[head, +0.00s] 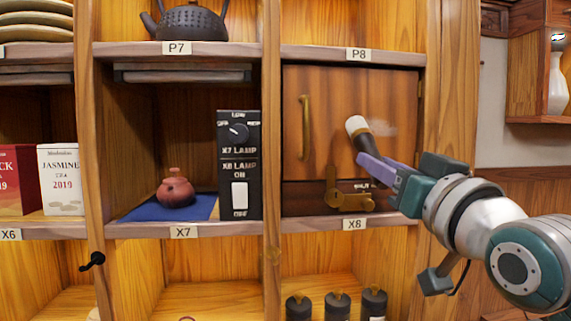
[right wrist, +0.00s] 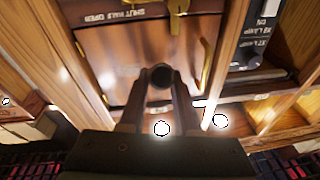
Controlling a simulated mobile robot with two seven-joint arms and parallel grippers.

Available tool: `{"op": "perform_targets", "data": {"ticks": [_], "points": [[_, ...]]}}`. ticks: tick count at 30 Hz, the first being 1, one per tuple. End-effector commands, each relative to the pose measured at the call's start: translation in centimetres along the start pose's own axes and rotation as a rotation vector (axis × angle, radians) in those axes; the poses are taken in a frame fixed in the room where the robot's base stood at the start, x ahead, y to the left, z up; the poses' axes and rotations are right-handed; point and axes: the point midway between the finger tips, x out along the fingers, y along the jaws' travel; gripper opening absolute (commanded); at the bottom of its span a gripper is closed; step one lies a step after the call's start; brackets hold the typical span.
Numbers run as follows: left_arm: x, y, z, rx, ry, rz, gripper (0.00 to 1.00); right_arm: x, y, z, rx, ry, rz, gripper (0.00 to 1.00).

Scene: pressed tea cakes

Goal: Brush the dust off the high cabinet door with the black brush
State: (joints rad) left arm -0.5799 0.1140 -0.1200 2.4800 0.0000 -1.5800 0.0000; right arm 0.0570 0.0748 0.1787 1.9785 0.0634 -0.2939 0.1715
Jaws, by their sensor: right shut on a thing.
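My right gripper (head: 372,163) comes in from the right, shut on the black brush (head: 371,142). The brush has a dark body and a pale bristle tip (head: 356,125) pointing up and left. The bristle tip is in front of the brown cabinet door (head: 335,90) above label X8; I cannot tell whether it touches. A faint pale dust patch (head: 384,129) shows on the door just right of the bristles. In the right wrist view the dark round brush end (right wrist: 160,75) sits between the two fingers, with the door (right wrist: 115,50) beyond. My left gripper is not in view.
The door has a vertical brass handle (head: 304,127) at its left, and a brass lever (head: 345,196) is below it. A black lamp switch box (head: 239,165) and a clay teapot (head: 175,190) stand in the bay to the left. Black canisters (head: 337,307) stand below.

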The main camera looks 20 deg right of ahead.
Motion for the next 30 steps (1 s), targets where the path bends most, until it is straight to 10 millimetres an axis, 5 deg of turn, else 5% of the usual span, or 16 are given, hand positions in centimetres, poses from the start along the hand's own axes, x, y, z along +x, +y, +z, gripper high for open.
{"op": "perform_targets", "data": {"ticks": [13, 30], "points": [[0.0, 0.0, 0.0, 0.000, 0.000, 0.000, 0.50, -4.7, -0.5, -0.8, 0.000, 0.000, 0.001, 0.00], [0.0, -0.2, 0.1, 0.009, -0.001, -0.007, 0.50, -6.5, -0.7, -1.0, 0.001, -0.001, 0.001, 0.00]]}}
